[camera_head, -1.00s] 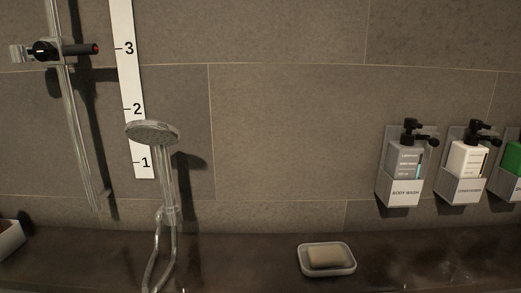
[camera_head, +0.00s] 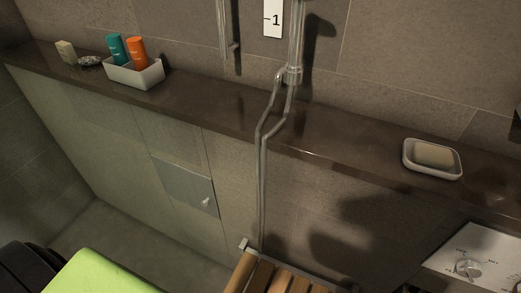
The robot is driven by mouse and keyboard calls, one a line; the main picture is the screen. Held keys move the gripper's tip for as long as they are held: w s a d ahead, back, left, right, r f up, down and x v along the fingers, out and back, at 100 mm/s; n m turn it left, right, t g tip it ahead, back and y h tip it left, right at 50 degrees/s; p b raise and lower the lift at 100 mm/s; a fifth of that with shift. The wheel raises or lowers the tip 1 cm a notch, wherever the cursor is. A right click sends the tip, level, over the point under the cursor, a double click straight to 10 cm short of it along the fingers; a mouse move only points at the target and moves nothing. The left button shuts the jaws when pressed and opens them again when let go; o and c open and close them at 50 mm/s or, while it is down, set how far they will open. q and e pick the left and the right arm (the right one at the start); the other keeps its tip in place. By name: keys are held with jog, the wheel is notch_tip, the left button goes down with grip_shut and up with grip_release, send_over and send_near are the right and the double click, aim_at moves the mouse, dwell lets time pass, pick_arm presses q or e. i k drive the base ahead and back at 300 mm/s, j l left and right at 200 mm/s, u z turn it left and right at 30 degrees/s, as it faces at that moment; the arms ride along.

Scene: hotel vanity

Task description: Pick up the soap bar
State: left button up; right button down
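The soap bar (camera_head: 434,155) is pale beige. It lies in a white, rounded soap dish (camera_head: 432,174) on the dark stone ledge, at the right of the head view. The top of the soap is uncovered and nothing touches it from above. Neither of my grippers shows in the head view, so their state and distance from the soap cannot be seen.
The ledge (camera_head: 215,104) runs along the tiled wall. A shower hose (camera_head: 262,175) hangs over its edge, left of the dish. A white tray (camera_head: 136,78) holds teal and orange bottles. A slatted wooden seat (camera_head: 280,279) and a control panel (camera_head: 482,250) are below.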

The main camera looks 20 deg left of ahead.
aim_at(423, 154)
jog(key=k+u, duration=0.45)
jog(key=k, duration=0.6)
